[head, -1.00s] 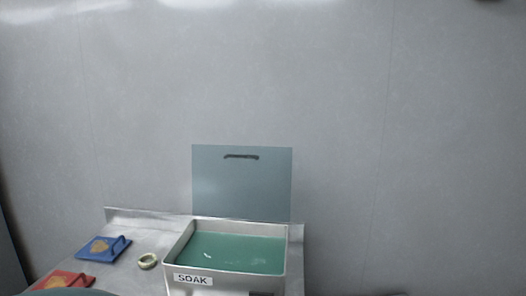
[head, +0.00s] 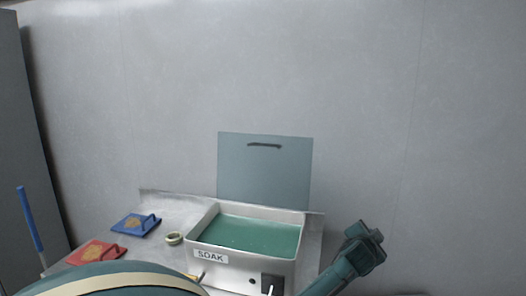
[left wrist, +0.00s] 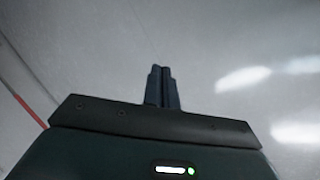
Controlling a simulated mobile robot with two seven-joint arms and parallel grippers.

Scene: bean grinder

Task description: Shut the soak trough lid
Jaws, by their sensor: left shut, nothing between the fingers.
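The soak trough (head: 243,262) is a pale box labelled SOAK, filled with green liquid (head: 250,233). Its lid (head: 265,170) is a grey-blue panel standing upright at the trough's back edge, so the trough is open. A dark bar handle (head: 265,145) is near the lid's top. My left gripper (left wrist: 162,70) is shut and empty in the left wrist view, with only plain grey wall beyond its fingers. In the head view a teal arm end of mine rises at the right of the trough, apart from the lid; its fingers cannot be made out clearly.
A blue rod (head: 30,220) stands at the far left. The grey wall is close behind the lid.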

